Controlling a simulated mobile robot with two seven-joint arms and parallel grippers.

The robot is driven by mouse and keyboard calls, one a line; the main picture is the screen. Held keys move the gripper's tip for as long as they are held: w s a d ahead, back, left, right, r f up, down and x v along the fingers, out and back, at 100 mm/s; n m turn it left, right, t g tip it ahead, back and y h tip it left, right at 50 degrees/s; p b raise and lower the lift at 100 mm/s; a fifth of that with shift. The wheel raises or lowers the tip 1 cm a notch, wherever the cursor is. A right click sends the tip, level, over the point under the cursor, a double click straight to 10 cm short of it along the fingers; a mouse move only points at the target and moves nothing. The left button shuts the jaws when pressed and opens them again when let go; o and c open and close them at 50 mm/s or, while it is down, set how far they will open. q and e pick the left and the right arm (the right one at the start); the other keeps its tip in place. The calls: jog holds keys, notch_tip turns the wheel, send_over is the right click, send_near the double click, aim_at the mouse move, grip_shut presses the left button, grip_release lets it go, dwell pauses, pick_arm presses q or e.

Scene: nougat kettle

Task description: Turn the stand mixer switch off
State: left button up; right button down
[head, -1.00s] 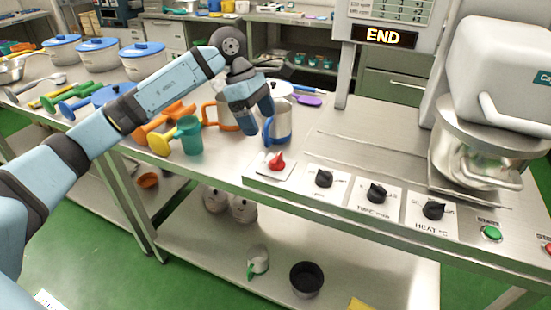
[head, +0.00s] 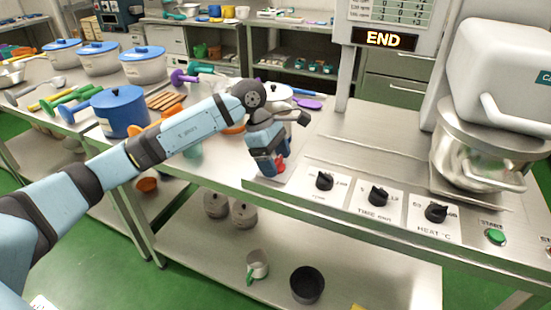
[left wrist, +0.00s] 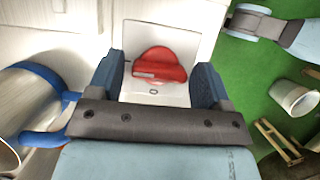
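The red switch knob (left wrist: 160,68) sits on a white plate (left wrist: 150,38) at the left end of the mixer's control row. In the head view the knob (head: 281,163) is mostly hidden by my left gripper (head: 268,168). In the left wrist view my left gripper (left wrist: 158,84) is open, with one finger on each side of the knob and visible gaps between. The stand mixer (head: 500,75) stands at the right with a metal bowl (head: 455,160) under its head. Its display (head: 384,38) reads END. My right gripper does not show in the head view.
Black dials (head: 378,196) and a green start button (head: 495,237) line the table's front edge, right of the knob. A blue-rimmed container (left wrist: 40,85) is close to the left finger in the left wrist view. A blue pot (head: 122,112) stands farther left.

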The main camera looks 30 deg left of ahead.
pick_arm(q)
jog(key=c, duration=0.7)
jog(key=shift+o, duration=0.2)
jog(key=shift+n, duration=0.4)
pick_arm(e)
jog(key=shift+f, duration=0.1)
pick_arm(q)
jog(key=n+t, duration=0.1)
jog(key=n, duration=0.2)
jog(key=shift+s+n+t+y, duration=0.1)
jog(key=shift+n+t+y, duration=0.2)
jog(key=shift+n+t, duration=0.1)
jog(key=n+t+y+b, duration=0.1)
jog(key=n, duration=0.3)
jog(key=n+t+y, duration=0.1)
jog(key=n, duration=0.3)
jog(key=shift+d+b, duration=0.15)
jog(key=shift+b, duration=0.15)
jog(key=n+y, duration=0.1)
jog(key=n, duration=0.2)
jog(key=shift+y, duration=0.3)
jog(key=shift+n+y+b, duration=0.3)
jog(key=shift+n+b, duration=0.1)
jog(key=shift+n, duration=0.6)
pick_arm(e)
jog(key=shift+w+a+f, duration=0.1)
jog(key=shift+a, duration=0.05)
pick_arm(q)
jog(key=shift+n, duration=0.3)
